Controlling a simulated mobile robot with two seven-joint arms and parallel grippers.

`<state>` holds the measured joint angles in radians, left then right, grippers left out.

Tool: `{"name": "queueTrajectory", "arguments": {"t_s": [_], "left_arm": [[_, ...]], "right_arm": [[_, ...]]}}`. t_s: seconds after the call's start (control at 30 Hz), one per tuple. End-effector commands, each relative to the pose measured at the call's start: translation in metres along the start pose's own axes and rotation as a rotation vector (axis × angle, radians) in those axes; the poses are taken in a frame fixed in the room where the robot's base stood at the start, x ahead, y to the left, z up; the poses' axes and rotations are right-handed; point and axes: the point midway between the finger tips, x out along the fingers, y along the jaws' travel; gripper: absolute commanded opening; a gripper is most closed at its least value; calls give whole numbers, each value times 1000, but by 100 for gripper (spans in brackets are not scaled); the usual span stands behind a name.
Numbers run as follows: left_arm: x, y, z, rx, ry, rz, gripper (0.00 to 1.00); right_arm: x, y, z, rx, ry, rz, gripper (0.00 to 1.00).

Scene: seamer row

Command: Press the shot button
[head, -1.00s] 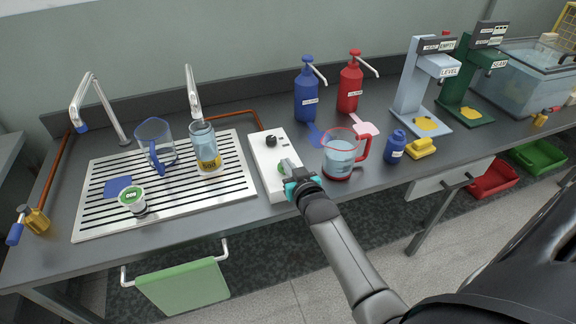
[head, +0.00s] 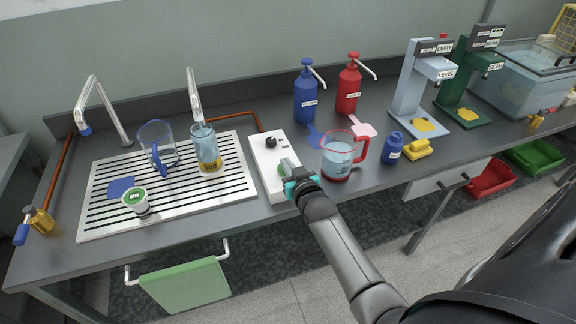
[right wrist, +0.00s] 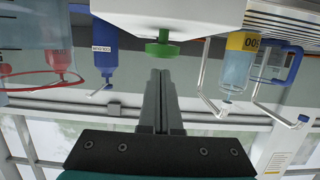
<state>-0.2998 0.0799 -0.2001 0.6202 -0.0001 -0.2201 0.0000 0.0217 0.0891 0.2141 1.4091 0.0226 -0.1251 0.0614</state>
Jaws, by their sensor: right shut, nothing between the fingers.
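The white control box (head: 266,150) lies on the bench right of the slatted tray, with a black knob (head: 270,142) toward its back. A green button (head: 281,169) shows partly behind my fingers in the head view. In the right wrist view the green button (right wrist: 161,49) stands out from the white box. My right gripper (head: 287,164) is shut and empty at the button. In the right wrist view its fingertips (right wrist: 160,72) lie close to the button; I cannot tell whether they touch. My left gripper is not in view.
A red-rimmed jug (head: 338,160) stands just right of my gripper. A jar with a yellow label (head: 207,152) stands under a tap on the slatted tray (head: 105,218), beside a blue-handled jug (head: 157,140). Blue (head: 305,100) and red (head: 349,88) pump bottles stand behind.

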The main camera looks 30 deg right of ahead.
Motion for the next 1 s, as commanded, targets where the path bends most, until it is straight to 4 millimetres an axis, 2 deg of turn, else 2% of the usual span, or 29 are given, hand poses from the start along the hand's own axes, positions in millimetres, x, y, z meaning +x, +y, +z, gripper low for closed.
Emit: {"name": "queueTrajectory", "arguments": {"t_s": [0.03,0.1,0.4,0.6,0.8,1.0], "left_arm": [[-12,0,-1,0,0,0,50],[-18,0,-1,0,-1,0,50],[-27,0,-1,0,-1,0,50],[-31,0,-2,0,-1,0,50],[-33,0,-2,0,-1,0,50],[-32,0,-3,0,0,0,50]], "right_arm": [[-1,0,-13,0,2,-1,0],[-4,0,-19,0,2,-1,0],[-60,0,-14,1,2,-1,0],[-87,0,-14,0,3,-1,0],[-99,0,-14,1,4,0,0],[-100,0,-14,1,5,0,0]]}}
